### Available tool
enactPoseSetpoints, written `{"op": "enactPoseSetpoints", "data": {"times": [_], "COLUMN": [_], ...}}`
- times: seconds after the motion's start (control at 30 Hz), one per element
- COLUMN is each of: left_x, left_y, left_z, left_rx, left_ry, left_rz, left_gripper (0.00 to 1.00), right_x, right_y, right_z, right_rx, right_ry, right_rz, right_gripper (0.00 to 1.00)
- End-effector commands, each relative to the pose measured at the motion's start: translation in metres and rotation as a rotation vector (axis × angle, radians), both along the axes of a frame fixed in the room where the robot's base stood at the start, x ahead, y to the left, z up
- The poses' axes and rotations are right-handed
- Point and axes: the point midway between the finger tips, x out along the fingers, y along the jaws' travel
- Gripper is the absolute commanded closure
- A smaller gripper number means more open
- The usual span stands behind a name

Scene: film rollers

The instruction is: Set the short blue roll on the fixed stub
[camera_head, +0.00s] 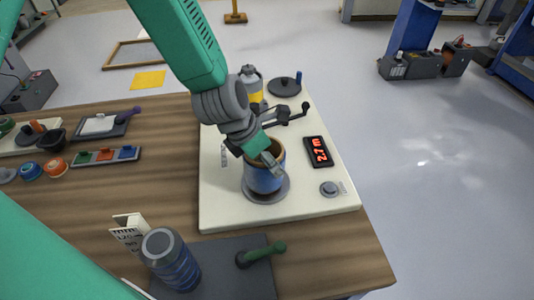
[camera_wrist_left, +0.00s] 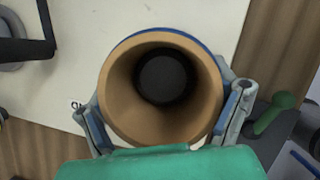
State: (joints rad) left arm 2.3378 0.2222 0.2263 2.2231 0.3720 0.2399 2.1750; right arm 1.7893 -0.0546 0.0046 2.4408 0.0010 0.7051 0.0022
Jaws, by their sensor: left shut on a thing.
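The short blue roll (camera_head: 263,180) has a brown, hollow core and stands about upright over a grey round flange (camera_head: 281,191) on the cream board. It also shows from above in the left wrist view (camera_wrist_left: 118,95). Down its core I see the dark round top of what looks like the fixed stub (camera_wrist_left: 162,79), slightly off centre. I cannot tell whether the roll rests on the flange. My left gripper (camera_head: 262,160) is shut on the roll, with one finger on each side in the left wrist view (camera_wrist_left: 165,118). My right gripper is not in view.
The cream board (camera_head: 225,205) carries a crank (camera_head: 290,114), a red-digit display (camera_head: 319,152), a round knob (camera_head: 329,188) and a yellow-banded canister (camera_head: 251,85).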

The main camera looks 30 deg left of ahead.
Motion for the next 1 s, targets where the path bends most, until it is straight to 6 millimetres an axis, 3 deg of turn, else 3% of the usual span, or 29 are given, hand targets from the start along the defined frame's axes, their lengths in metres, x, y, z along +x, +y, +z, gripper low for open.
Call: {"op": "enactPoseSetpoints", "data": {"times": [0.43,0.47,0.5,0.83,1.0], "left_x": [0.000,0.000,0.000,0.000,-0.007], "left_y": [0.000,0.000,0.000,0.000,0.004], "left_z": [-0.007,-0.007,-0.007,-0.005,0.014], "left_rx": [0.000,0.000,0.000,0.000,0.001], "left_ry": [-0.001,-0.001,-0.001,-0.001,-0.004], "left_rz": [-0.001,-0.001,-0.001,-0.001,-0.001], "left_gripper": [0.56,0.15,0.01,0.00,0.00], "right_x": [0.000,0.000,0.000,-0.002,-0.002], "right_y": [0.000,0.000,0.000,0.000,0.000], "right_z": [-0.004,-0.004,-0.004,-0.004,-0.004], "right_rx": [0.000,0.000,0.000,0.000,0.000], "right_ry": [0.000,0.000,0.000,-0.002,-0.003], "right_rz": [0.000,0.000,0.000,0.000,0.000], "right_gripper": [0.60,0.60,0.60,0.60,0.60]}}
